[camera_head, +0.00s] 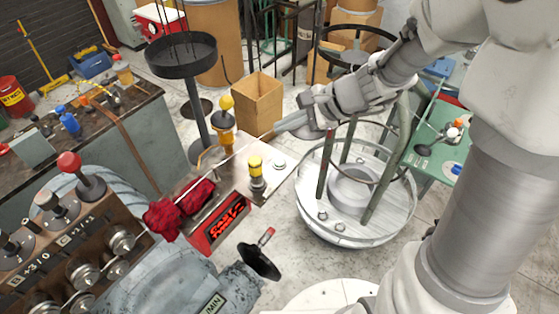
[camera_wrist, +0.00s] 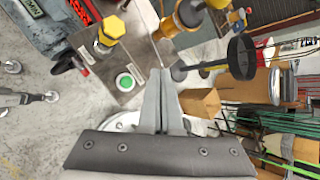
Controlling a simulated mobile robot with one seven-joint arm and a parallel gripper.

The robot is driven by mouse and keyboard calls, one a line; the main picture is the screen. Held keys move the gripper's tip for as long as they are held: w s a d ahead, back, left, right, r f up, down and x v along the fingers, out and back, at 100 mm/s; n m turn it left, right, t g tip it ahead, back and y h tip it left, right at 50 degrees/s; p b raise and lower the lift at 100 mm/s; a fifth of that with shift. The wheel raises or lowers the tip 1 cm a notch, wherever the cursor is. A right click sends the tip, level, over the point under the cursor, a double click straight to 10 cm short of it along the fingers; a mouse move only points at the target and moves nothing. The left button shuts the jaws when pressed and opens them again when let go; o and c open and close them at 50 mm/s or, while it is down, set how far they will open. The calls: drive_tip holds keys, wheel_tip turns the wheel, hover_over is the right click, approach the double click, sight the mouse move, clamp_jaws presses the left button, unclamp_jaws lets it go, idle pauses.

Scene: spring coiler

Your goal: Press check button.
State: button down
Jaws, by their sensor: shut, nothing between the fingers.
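A round green button with a white rim (camera_wrist: 125,81) sits on the metal plate (camera_wrist: 140,60) in the wrist view, left of my fingertips. In the head view a small pale round button (camera_head: 279,164) is on the right end of that plate; its colour is hard to tell there. I see no readable label on it. My gripper (camera_head: 280,128) is shut and empty, with its fingers pointing left above and beyond the plate's far right side. In the wrist view my shut fingers (camera_wrist: 162,74) appear beside the button, apart from it.
A yellow-topped knob (camera_head: 255,165) and a taller yellow-and-orange post (camera_head: 225,118) stand on the plate. A red-lettered display box (camera_head: 218,222) is at its front. A cardboard box (camera_head: 257,100) and a round metal stand (camera_head: 345,230) are near my arm.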

drive_tip(key=b, duration=0.5)
hover_over(284, 165)
wheel_tip(284, 165, down, 7)
drive_tip(key=shift+w+r, duration=0.1)
drive_tip(key=shift+f+b, duration=0.85)
drive_tip(key=shift+b, duration=0.15)
idle(0.8)
drive_tip(key=shift+f+b, duration=0.45)
drive_tip(key=shift+b, duration=0.1)
drive_tip(key=shift+f+b, duration=0.35)
drive_tip(key=shift+b, duration=0.1)
idle(0.5)
drive_tip(key=shift+r, duration=0.1)
drive_tip(key=shift+r+p, duration=0.6)
drive_tip(key=shift+r, duration=0.1)
